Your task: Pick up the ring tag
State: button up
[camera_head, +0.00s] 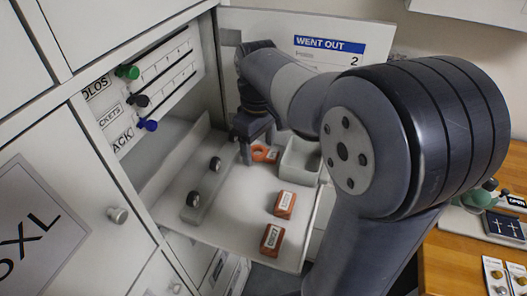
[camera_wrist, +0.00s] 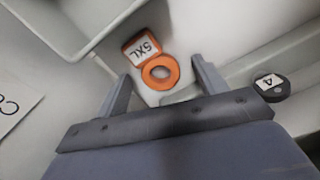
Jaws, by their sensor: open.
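In the head view the ring tag (camera_head: 258,155) lies on the pale shelf, partly hidden by my gripper (camera_head: 257,152). My gripper is open and empty, pointing down over it. How far the fingertips are above the shelf is hard to tell.
Two more orange tags (camera_head: 285,204) (camera_head: 271,240) lie toward the shelf's front. A pale open bin (camera_head: 300,160) stands right of the ring tag. A grey rail (camera_head: 205,187) with dark round pieces stands left. A white panel (camera_head: 285,25) stands behind; a wooden counter (camera_head: 450,262) is at right.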

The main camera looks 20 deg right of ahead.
jog(key=shift+f, duration=0.2)
jog(key=c, duration=1)
jog(key=shift+c, duration=0.2)
jog(key=shift+r, duration=0.1)
jog(key=shift+s+a+r+b, duration=0.15)
jog(key=shift+r+b, duration=0.25)
jog(key=shift+r, duration=0.15)
notch_tip(320, 180, up, 6)
jog(key=shift+f, duration=0.2)
jog(key=s+a+b, duration=0.1)
jog(key=s+a, duration=0.2)
jog(key=s, duration=0.2)
jog(key=s+a+b, duration=0.2)
jog(key=s+a, duration=0.2)
jog(key=s, duration=0.1)
jog(key=s+a+b, duration=0.1)
jog(key=s+a, duration=0.3)
jog(key=s, duration=0.2)
jog(key=shift+a+r+b, duration=0.1)
jog(key=shift+a+b, duration=0.15)
jog(key=shift+b, duration=0.15)
